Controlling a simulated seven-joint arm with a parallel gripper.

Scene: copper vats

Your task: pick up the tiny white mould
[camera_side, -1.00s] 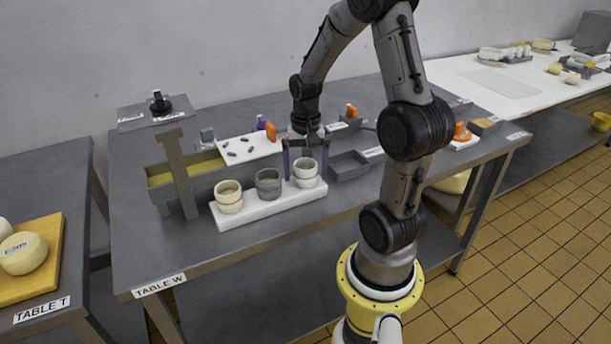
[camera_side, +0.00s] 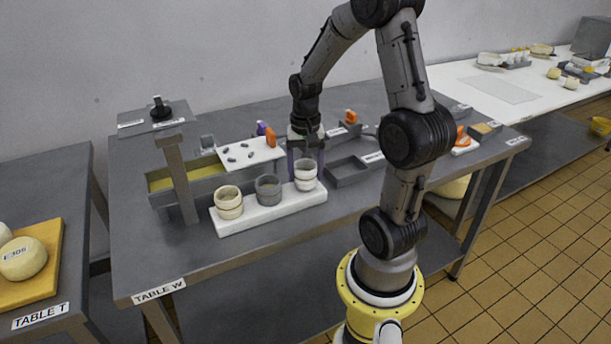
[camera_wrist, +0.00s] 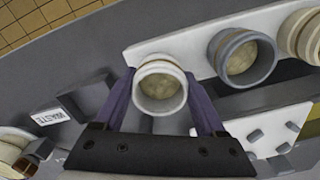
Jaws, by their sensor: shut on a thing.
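The tiny white mould (camera_side: 306,181) stands upright at the right end of a long white block (camera_side: 275,216) in the side view. In the wrist view the mould (camera_wrist: 160,103) shows from above, filled with something beige. My gripper (camera_side: 305,167) is shut on it, one purple finger on either side. In the wrist view the gripper (camera_wrist: 161,100) has its fingers against the mould's left and right. I cannot see clear space between the mould's bottom and the block.
A grey mould (camera_side: 268,191) and a cream mould (camera_side: 229,205) stand on the same block to the left. A grey tray (camera_side: 349,178) lies close on the right. Behind are a white board (camera_side: 250,150) with small grey pieces and a grey post (camera_side: 178,180).

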